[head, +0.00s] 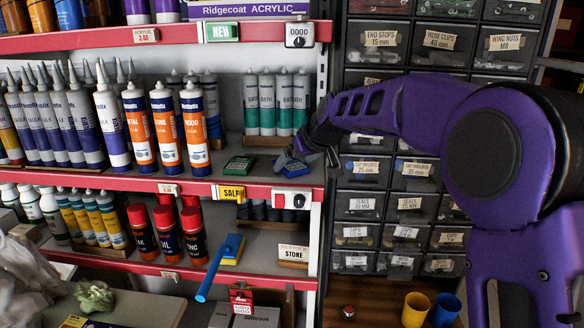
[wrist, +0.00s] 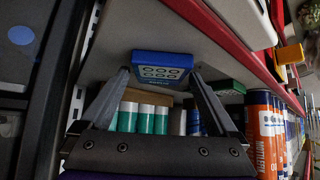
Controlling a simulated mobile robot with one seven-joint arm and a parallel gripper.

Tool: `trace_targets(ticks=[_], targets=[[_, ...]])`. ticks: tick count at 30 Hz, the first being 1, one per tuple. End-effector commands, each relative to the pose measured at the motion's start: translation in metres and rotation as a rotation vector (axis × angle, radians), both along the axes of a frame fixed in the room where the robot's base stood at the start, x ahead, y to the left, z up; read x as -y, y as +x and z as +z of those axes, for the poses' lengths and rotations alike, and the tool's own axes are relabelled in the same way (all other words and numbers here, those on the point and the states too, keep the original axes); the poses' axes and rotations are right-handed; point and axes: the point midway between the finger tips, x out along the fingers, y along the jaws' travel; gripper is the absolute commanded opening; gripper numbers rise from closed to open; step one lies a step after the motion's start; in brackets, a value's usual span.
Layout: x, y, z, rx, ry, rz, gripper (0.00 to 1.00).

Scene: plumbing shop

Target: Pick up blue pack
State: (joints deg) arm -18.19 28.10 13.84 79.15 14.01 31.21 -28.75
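The blue pack (head: 296,169) lies on the middle shelf near its front right end, beside a green pack (head: 240,165). In the wrist view the blue pack (wrist: 162,66) appears between and just beyond my fingertips, its face with pale round marks toward the camera. My gripper (head: 290,160) is at the blue pack in the head view, partly hidden by my arm. In the wrist view my gripper (wrist: 160,75) is open, with one finger at each side of the pack; I cannot tell whether either touches it.
Teal-and-white tubes (head: 268,102) stand behind the packs. Orange-labelled cartridges (head: 195,128) stand to the left on the shelf. The red shelf edge (head: 210,187) runs below, and a drawer cabinet (head: 400,170) stands to the right. A white counter box (head: 299,35) hangs above.

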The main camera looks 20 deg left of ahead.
Motion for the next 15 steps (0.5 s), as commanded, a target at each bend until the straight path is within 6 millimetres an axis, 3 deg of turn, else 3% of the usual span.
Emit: trace_targets(ticks=[2, 12, 15], targets=[[0.0002, 0.0, 0.0, 0.0, 0.0, 0.0, 0.78], [0.0003, -0.0001, 0.0003, 0.0, 0.0, 0.0, 0.17], [0.0003, -0.0001, 0.0003, 0.0, 0.0, 0.0, 0.17]])
